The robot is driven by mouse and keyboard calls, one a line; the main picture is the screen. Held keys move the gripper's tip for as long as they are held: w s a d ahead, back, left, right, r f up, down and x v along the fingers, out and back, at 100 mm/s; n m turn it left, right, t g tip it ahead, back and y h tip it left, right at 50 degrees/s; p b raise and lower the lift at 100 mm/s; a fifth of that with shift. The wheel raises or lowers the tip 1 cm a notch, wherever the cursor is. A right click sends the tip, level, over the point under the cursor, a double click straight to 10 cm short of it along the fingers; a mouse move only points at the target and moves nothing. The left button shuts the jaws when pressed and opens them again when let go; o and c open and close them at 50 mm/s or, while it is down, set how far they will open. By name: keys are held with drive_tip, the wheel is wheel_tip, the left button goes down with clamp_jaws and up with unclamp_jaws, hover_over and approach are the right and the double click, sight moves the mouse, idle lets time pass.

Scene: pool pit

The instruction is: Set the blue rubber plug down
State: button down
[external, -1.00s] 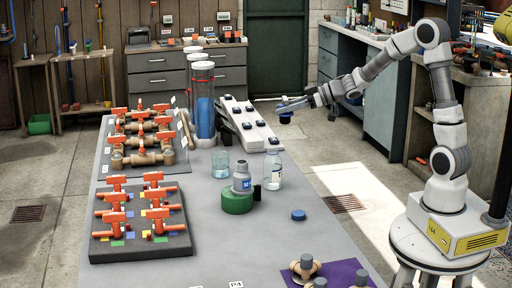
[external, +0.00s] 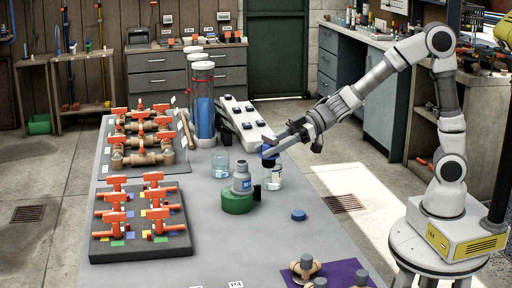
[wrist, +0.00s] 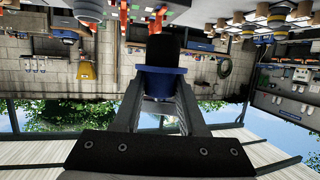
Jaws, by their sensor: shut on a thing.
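My gripper (external: 270,150) is shut on the blue rubber plug (external: 267,156), above the table and just over the clear bottle (external: 273,180). The picture does not show clearly whether plug and bottle touch. In the wrist view, the plug's blue rim (wrist: 163,70) sits between the two fingers, with a dark part above it in the picture. The fingers hide part of the plug.
A grey labelled bottle (external: 241,179) stands on a green round block (external: 237,201), left of the clear bottle. A glass beaker (external: 220,166) stands behind. A blue disc (external: 298,215) lies on the grey table (external: 235,250). A white sloped rack (external: 246,125) is behind.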

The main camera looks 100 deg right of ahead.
sight(268, 164)
wheel_tip(268, 164, down, 4)
drive_tip(key=shift+d+f, duration=0.15)
drive_tip(key=shift+f, duration=0.1)
drive_tip(key=w+a+f+b, duration=0.1)
drive_tip(key=w+a+f, duration=0.1)
drive_tip(key=a, duration=0.1)
drive_tip(key=w+a+f+b, duration=0.2)
drive_tip(key=a+f, duration=0.1)
drive_tip(key=w+a+f+b, duration=0.2)
drive_tip(key=a, duration=0.2)
drive_tip(key=shift+f, duration=0.15)
drive_tip(key=shift+f+b, duration=0.95)
drive_tip(key=shift+f, duration=0.95)
drive_tip(key=shift+f, duration=0.2)
drive_tip(key=shift+c, duration=2.3)
unclamp_jaws()
drive_tip(key=shift+r, duration=0.1)
